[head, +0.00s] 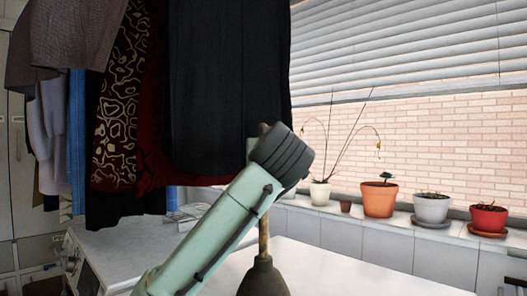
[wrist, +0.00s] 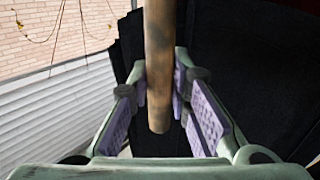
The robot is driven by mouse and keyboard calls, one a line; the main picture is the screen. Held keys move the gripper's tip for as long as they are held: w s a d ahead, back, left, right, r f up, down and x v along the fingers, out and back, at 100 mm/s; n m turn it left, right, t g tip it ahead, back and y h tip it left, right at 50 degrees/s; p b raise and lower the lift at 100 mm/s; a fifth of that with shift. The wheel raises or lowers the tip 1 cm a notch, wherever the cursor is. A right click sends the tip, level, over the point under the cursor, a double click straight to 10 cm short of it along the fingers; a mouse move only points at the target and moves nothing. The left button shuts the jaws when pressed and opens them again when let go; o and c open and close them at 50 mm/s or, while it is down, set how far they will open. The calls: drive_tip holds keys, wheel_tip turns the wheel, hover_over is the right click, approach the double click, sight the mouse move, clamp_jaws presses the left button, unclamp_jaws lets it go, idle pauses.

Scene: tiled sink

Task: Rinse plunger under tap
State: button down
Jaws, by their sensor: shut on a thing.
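The plunger has a dark rubber cup (head: 264,281) and a brown wooden handle (head: 263,238). In the head view it hangs upright with the cup downward, above a white surface, its lower part cut off by the frame edge. My green arm covers part of the handle. In the wrist view the handle (wrist: 158,60) runs between the purple pads of my gripper (wrist: 160,105), which is shut on it near its rounded end. The cup is not in the wrist view. No tap or sink basin can be made out.
Dark and patterned clothes (head: 225,90) hang close behind my gripper. Several potted plants, among them an orange pot (head: 379,199), stand on the tiled sill (head: 400,243) at the right. A white appliance (head: 100,262) stands at the left. The white surface (head: 335,270) right of the plunger looks clear.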

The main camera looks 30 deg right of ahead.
drive_tip(key=shift+f, duration=0.15)
drive_tip(key=c, duration=1.5)
unclamp_jaws()
drive_tip(key=b+v, duration=0.4)
drive_tip(key=v, duration=0.8)
drive_tip(key=shift+b, duration=0.35)
